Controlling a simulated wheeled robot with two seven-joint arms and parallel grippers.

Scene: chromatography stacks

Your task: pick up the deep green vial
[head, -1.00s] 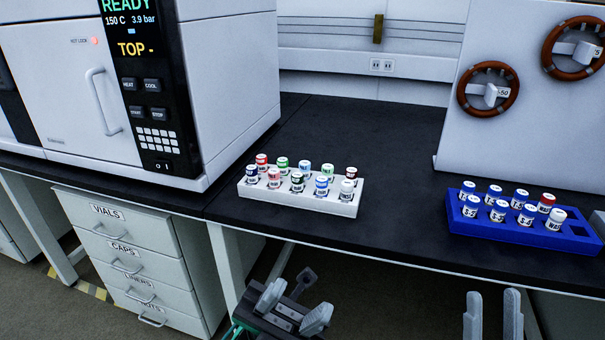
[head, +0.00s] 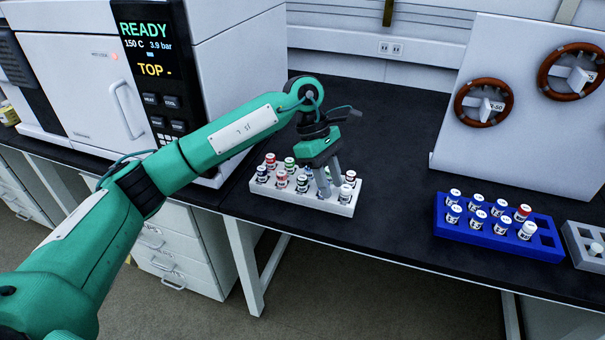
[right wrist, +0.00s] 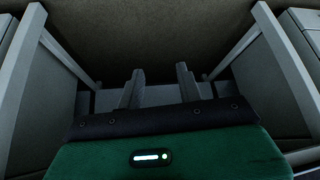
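In the head view, a white rack (head: 335,207) holds two rows of small vials with coloured caps. A vial with a very dark green cap (head: 302,183) stands upright in its front row; a brighter green cap (head: 290,162) is behind it. My left gripper (head: 331,189) points down over the right half of the rack, just right of the dark green cap. Its two fingers are apart and hide the vials behind them, so I cannot tell what stands between them. My right gripper (right wrist: 159,76) shows in the right wrist view, fingers apart and empty, over the floor.
A blue rack (head: 480,237) with several vials stands to the right, and a grey rack (head: 585,238) beyond it. A white oven-like instrument (head: 70,90) is at the left. A panel with brown handwheels (head: 484,102) stands at the back right. The black bench between the racks is clear.

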